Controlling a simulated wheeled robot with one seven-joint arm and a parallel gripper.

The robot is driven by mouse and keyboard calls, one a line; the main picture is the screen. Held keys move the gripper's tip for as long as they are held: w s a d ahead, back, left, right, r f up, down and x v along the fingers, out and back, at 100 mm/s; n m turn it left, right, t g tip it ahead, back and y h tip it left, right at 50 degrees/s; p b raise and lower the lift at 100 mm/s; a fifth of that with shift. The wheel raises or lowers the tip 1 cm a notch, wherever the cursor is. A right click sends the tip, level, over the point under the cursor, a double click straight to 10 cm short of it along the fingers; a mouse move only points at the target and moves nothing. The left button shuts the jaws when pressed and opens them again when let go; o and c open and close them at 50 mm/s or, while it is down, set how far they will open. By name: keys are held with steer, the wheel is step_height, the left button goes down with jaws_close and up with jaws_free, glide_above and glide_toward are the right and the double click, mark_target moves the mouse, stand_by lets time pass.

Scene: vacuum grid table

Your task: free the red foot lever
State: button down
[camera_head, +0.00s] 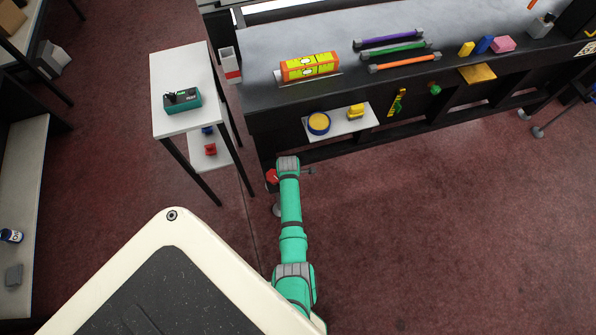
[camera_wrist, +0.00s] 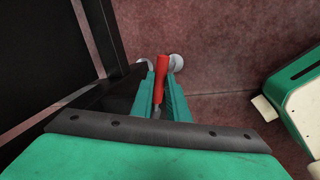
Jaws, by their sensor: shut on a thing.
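The red foot lever (camera_wrist: 161,78) stands between the two green fingers of my gripper (camera_wrist: 162,88) in the wrist view. The fingers are shut on it, and its rounded red end points away from my wrist. A pale caster wheel (camera_wrist: 176,62) is just beyond the lever. In the head view a red part (camera_head: 271,176), which looks like the lever, shows left of my arm's end, low by the table's front left leg. My fingers are hidden there.
The dark table (camera_head: 390,93) stands beyond my arm, with a low shelf (camera_head: 345,124) holding yellow items. A white side stand (camera_head: 165,65) is to the left. Table framework (camera_wrist: 95,40) is close on the wrist view's left. Open floor (camera_head: 430,230) lies to the right.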

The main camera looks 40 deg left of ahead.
steer(key=shift+a, duration=0.1)
stand_by(0.4)
steer(key=c, duration=1.7)
jaws_free()
steer(key=r, duration=0.3)
steer(key=s+d+r, duration=0.1)
steer(key=r, duration=0.6)
steer(key=shift+s+d+r, duration=0.2)
steer(key=shift+s+r, duration=0.1)
steer(key=shift+r, duration=0.05)
